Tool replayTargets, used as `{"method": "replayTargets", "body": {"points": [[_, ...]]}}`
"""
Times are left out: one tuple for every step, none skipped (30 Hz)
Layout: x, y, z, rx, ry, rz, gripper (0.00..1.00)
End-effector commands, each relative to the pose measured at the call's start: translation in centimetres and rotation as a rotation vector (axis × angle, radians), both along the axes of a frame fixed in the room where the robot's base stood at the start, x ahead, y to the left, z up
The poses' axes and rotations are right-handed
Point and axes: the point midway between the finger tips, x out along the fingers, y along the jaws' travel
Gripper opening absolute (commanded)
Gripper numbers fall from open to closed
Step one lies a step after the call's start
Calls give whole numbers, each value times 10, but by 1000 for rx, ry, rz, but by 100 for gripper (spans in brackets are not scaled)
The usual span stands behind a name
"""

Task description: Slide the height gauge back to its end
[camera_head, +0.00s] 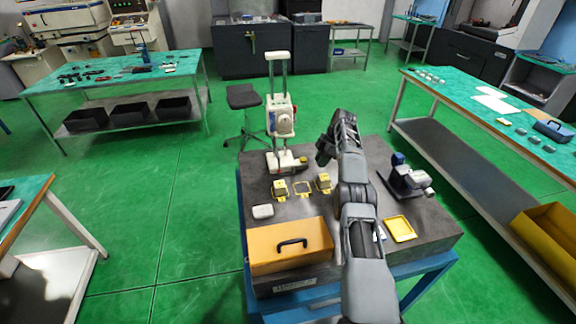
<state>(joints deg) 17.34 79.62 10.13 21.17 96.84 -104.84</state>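The height gauge (281,122) is a tall cream-white instrument with two upright columns and a round-faced head. It stands upright near the far left edge of the dark surface plate (290,229). My arm reaches over the plate from the front, and my gripper (321,160) hangs just right of the gauge, above its base. I see a gap between my gripper and the gauge's head. The fingers are small and dark, so whether they are open or shut is not clear. A small dark and yellow piece by the gauge's base is partly unclear.
Several small yellow-and-grey blocks (301,188) sit in front of the gauge. A dark vise-like device (405,180) and a yellow tray (400,228) are at right. A stool (243,97) stands behind.

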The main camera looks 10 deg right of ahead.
Motion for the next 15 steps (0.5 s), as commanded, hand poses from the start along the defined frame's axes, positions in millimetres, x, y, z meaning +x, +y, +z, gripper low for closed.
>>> {"method": "replayTargets", "body": {"points": [[-1,-2,-3,3,-3,9,23],[-1,-3,-5,5,-4,13,23],[-1,-4,-6,6,-8,18,23],[-2,-4,-8,6,-8,20,23],[-2,-4,-9,7,-9,21,23],[-1,-3,-10,7,-10,22,23],[-1,-2,-10,7,-12,21,23],[-1,-1,-11,7,-12,20,23],[-1,2,-12,7,-12,19,23],[0,4,-13,7,-12,19,23],[0,6,-13,7,-12,19,23],[0,9,-14,7,-13,17,23],[0,12,-14,7,-13,17,23],[0,16,-14,7,-13,17,23],[-1,20,-13,6,-16,17,23]]}}
